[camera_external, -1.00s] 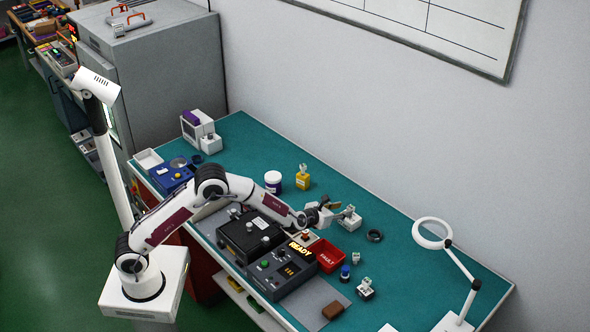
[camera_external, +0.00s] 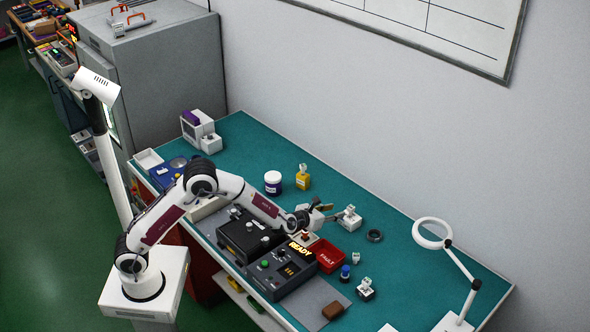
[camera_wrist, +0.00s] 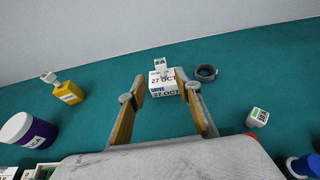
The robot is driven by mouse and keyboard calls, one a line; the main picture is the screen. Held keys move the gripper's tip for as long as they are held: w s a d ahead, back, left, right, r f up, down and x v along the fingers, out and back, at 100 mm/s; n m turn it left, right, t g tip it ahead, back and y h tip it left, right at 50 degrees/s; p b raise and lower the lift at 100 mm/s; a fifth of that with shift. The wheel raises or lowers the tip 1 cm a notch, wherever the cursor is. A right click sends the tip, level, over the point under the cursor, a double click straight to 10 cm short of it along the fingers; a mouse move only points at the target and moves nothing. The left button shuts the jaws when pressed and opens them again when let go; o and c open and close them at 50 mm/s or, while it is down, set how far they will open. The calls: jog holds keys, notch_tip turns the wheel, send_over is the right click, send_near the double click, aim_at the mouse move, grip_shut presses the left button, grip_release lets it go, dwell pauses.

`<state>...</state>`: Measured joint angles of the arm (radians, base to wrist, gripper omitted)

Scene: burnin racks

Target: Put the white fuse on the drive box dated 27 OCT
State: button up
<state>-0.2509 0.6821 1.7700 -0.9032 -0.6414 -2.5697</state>
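A white drive box (camera_wrist: 163,89) marked 27 OCT stands beyond my fingertips in the wrist view. A small white fuse-like piece with a dark and green label (camera_wrist: 160,66) stands upright on its top. The same box shows in the external view (camera_external: 348,221). My gripper (camera_external: 328,212) is open, its two fingers spread and nothing between them; the fingertips point at the box. It also shows in the wrist view (camera_wrist: 159,93). Another small white piece with a green label (camera_wrist: 257,118) stands apart on the mat to the right.
A dark ring (camera_external: 375,236) lies right of the box. A red FAULT bin (camera_external: 327,256) and a READY console (camera_external: 283,268) are nearer. A yellow bottle-like object (camera_external: 303,181) and a white-lidded jar (camera_external: 273,182) stand to the left. A lamp (camera_external: 432,233) stands at the right.

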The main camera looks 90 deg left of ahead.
dwell(0.4)
jog(key=s+d+r+m+t+h, duration=0.2)
jog(key=d+r+m+h, duration=0.2)
jog(key=d+r+m, duration=0.7)
jog(key=s+d+r+m+h, duration=0.45)
jog(key=s+d+m, duration=0.55)
jog(key=d+m, duration=0.25)
jog(key=s+d+m+g+h, duration=0.1)
jog(key=s+d+m+g, duration=0.1)
jog(key=s+d+m, duration=0.45)
jog(key=s+d+m+g+h, duration=0.1)
jog(key=s+m, duration=0.3)
jog(key=s, duration=0.6)
jog(key=s+f+m+g, duration=0.3)
jog(key=s+m, duration=0.8)
jog(key=s, duration=0.6)
jog(key=shift+a+f+y, duration=0.35)
jog(key=shift+f+y, duration=0.1)
jog(key=shift+f, duration=0.15)
